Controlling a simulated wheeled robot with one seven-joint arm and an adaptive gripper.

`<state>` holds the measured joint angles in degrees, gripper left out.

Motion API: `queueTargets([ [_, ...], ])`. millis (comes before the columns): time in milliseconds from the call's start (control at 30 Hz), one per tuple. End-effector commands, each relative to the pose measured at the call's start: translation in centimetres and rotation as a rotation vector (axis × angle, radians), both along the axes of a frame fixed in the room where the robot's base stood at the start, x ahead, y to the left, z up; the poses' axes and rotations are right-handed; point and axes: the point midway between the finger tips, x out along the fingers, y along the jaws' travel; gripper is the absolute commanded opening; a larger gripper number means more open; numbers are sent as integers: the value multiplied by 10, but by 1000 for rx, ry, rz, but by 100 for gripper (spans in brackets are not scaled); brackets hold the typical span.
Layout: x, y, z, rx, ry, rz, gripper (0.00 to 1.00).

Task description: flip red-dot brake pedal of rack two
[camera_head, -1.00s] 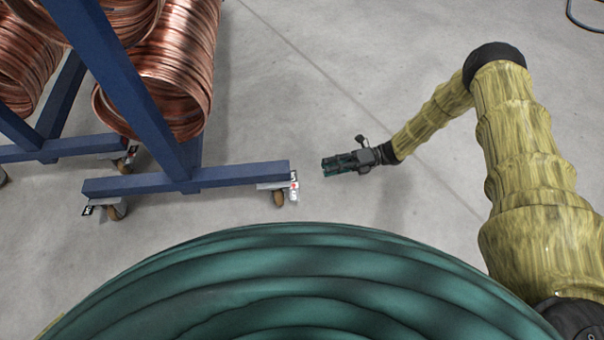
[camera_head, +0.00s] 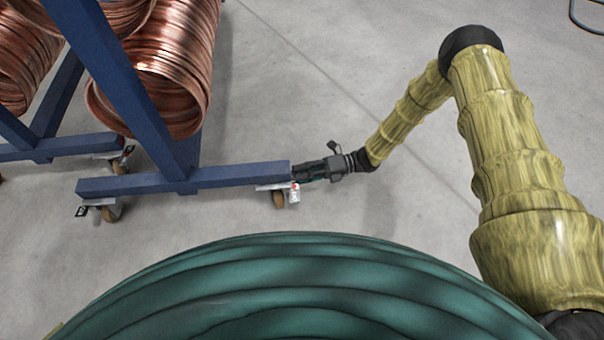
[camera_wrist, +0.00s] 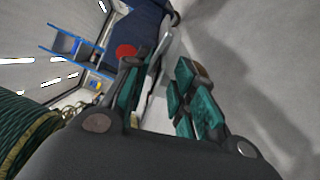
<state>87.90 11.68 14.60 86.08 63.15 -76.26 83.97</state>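The red-dot brake pedal (camera_head: 295,196) is a small pale plate on the caster at the right end of the blue rack's foot beam (camera_head: 230,176). In the wrist view, the red dot (camera_wrist: 125,51) shows beside the left finger's tip, and a light grey plate (camera_wrist: 160,62), seemingly the pedal, reaches into the gap between the fingers. My gripper (camera_head: 303,173) is at the beam's right end, beside the pedal. The wrist view shows my gripper (camera_wrist: 168,82) open, its green-padded fingers apart. Contact with the pedal cannot be told.
Copper coils (camera_head: 165,75) hang on the blue rack at the left. Another caster (camera_head: 110,210) stands under the beam's left end. A caster with a lever (camera_head: 122,160) sits behind. The grey floor right of the rack is clear.

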Motion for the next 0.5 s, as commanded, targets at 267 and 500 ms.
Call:
queueTargets([
  [267,0,0,0,0,0,-1,0],
  [500,0,-1,0,0,2,-1,0],
])
